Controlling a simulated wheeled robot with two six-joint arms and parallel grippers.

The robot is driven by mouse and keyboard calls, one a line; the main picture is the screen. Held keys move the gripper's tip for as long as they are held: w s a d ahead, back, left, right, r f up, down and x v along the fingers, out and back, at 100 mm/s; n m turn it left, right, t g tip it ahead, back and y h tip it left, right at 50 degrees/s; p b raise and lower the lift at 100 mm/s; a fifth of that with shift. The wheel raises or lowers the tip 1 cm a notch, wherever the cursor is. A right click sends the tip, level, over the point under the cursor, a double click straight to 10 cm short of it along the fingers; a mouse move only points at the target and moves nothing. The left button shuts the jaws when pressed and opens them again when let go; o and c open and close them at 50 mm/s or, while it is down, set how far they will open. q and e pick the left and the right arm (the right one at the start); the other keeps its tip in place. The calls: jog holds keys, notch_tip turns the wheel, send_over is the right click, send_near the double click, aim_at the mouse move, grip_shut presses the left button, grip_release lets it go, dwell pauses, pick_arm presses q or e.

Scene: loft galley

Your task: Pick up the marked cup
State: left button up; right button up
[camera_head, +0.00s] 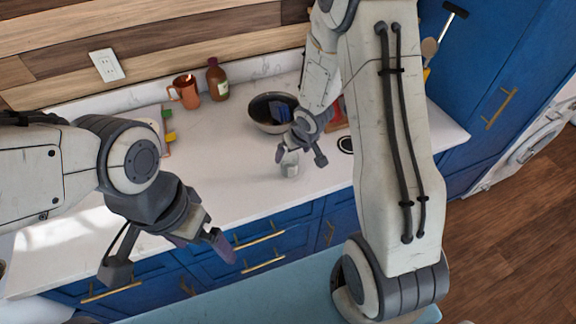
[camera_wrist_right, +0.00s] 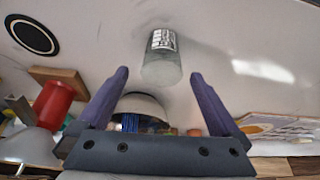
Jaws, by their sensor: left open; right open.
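The marked cup (camera_head: 290,168) is a small pale, see-through cup on the white counter, near its front edge. In the right wrist view the cup (camera_wrist_right: 161,66) carries a black-and-white printed mark at one end. My right gripper (camera_head: 300,158) is open and empty, just above the cup in the head view. In the wrist view the open right gripper's fingertips (camera_wrist_right: 159,75) lie to either side of the cup's near end, with no contact visible. My left gripper (camera_head: 201,243) is open and empty in front of the counter's front edge, far left of the cup.
A dark-lined bowl (camera_head: 259,123) with something blue inside stands behind the cup. A copper mug (camera_head: 187,93) and a brown bottle (camera_head: 217,80) stand by the wall. A red can (camera_wrist_right: 52,104) and a black ring (camera_wrist_right: 33,36) are near. The counter left of the cup is clear.

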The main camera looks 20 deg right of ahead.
aim_at(290, 157)
jog(key=b+x, duration=0.1)
jog(key=x, duration=0.4)
jog(key=shift+w+a+f, duration=0.1)
jog(key=shift+a, duration=0.1)
jog(key=c, duration=1.3)
